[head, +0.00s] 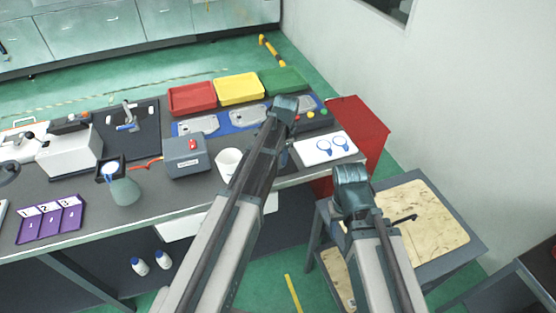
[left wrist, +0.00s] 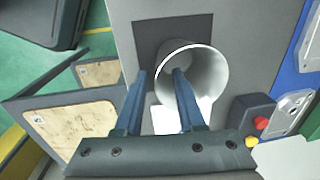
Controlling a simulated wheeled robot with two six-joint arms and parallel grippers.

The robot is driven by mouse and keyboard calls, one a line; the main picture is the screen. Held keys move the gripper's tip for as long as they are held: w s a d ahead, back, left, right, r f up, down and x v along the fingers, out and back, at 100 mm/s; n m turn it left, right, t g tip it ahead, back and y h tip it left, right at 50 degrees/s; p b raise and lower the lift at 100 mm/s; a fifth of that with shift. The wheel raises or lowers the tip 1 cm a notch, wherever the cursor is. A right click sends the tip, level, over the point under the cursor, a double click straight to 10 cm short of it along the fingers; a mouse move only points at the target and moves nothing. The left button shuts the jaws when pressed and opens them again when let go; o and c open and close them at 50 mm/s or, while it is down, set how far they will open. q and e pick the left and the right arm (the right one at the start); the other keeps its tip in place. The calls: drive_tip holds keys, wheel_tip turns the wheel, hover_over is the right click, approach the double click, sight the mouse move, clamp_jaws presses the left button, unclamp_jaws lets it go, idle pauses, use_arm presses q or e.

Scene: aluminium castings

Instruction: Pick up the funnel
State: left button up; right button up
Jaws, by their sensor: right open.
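The funnel (head: 228,163) is white and stands near the front edge of the bench, beside my left arm, which hides some of the bench there. In the left wrist view, the white funnel (left wrist: 213,78) shows its wide round mouth over a dark square mat (left wrist: 147,40). My left gripper (head: 285,105) is raised over the bench. Its fingers (left wrist: 160,75) are apart, one overlapping the mouth and one left of the rim; no contact is clear. My right gripper (head: 352,180) is open and empty, in front of the stool top.
A grey box (head: 187,157) and a greenish flask (head: 124,191) stand left of the funnel. Red (head: 192,98), yellow (head: 239,89) and green (head: 283,81) trays line the back. A white board with blue rings (head: 325,148) lies right.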

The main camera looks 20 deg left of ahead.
sight(281, 167)
use_arm(q)
wheel_tip(281, 167, down, 4)
drive_tip(key=b, duration=0.2)
drive_tip(key=shift+a+r+b, duration=0.15)
drive_tip(key=shift+r+b, duration=0.05)
drive_tip(key=shift+b, duration=0.1)
drive_tip(key=shift+r, duration=0.1)
clamp_jaws()
idle(1.0)
